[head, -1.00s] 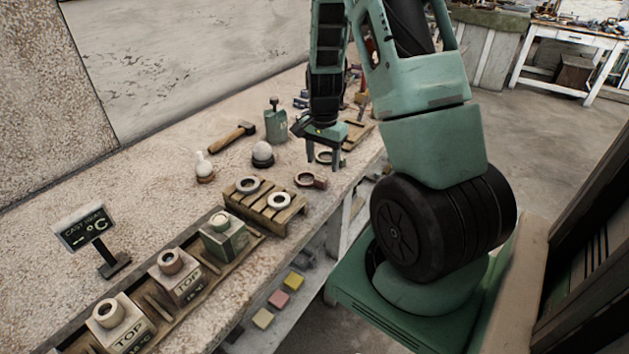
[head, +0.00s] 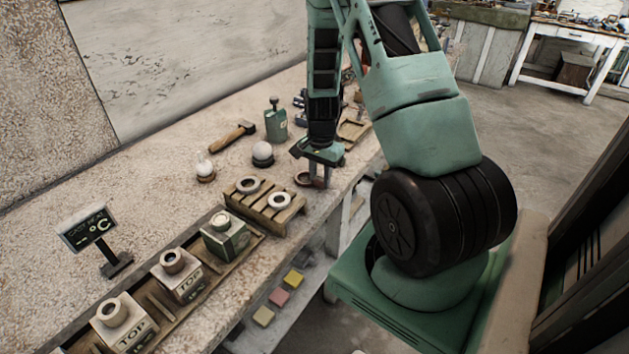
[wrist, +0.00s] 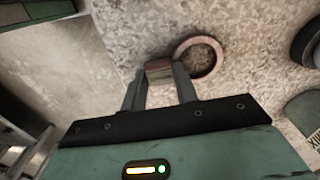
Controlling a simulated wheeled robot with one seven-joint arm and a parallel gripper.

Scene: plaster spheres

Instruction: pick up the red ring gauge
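The red ring gauge lies on the bench top. Its pale, reddish ring (head: 302,179) shows just left of my gripper in the head view. In the wrist view the ring (wrist: 200,57) is right of the fingers, and its reddish handle block (wrist: 158,68) sits between the fingertips. My gripper (head: 320,180) points down at the handle, low over the bench near its front edge. The two fingers stand apart, one on each side of the handle. Firm contact cannot be made out. The fingers hide the handle in the head view.
A wooden pallet (head: 255,207) with two pale rings stands close left. Boxes marked TOP stand front left. A wooden tray (head: 352,130) lies behind my gripper.

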